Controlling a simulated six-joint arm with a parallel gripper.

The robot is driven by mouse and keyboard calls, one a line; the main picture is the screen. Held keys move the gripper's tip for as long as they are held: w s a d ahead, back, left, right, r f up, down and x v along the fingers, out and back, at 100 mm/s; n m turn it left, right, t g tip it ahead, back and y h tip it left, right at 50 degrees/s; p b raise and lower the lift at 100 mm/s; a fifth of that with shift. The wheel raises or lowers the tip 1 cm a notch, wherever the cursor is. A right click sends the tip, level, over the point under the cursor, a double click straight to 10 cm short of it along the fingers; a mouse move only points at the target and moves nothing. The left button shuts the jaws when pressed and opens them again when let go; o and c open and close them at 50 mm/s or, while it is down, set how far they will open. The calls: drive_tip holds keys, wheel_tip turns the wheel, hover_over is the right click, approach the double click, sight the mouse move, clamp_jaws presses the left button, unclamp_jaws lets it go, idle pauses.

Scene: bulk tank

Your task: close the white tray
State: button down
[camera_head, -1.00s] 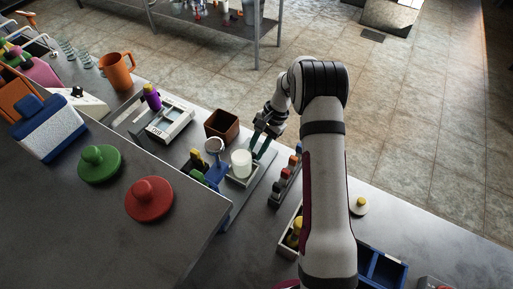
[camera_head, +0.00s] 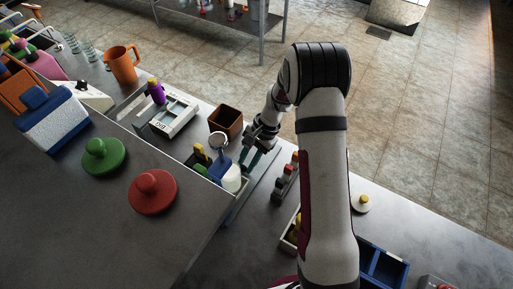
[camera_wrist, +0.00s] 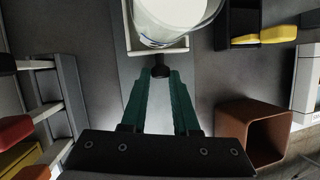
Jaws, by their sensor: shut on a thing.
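The white tray (camera_wrist: 181,45) is a small pale open box at the top of the wrist view, with a dark round knob on its near side. A white cup (camera_wrist: 172,14) stands in it; this cup also shows in the head view (camera_head: 232,178), close to the edge of the raised dark counter. My gripper (camera_wrist: 161,75) has its green fingers shut on the knob. The far end of the tray is out of the wrist view and mostly hidden in the head view.
A brown square box (camera_head: 226,121) stands close beside my gripper. A blue-handled item (camera_head: 219,168) and a yellow-topped one stand left of the cup. Red (camera_head: 152,192) and green lids lie on the raised counter.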

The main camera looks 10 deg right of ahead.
drive_tip(key=shift+s+a, duration=0.6)
drive_tip(key=shift+a, duration=0.1)
drive_tip(key=c, duration=0.7)
unclamp_jaws()
drive_tip(key=shift+d, duration=0.1)
drive_tip(key=v, duration=1.5)
drive_tip(key=shift+d+r, duration=0.15)
drive_tip(key=shift+r, duration=0.2)
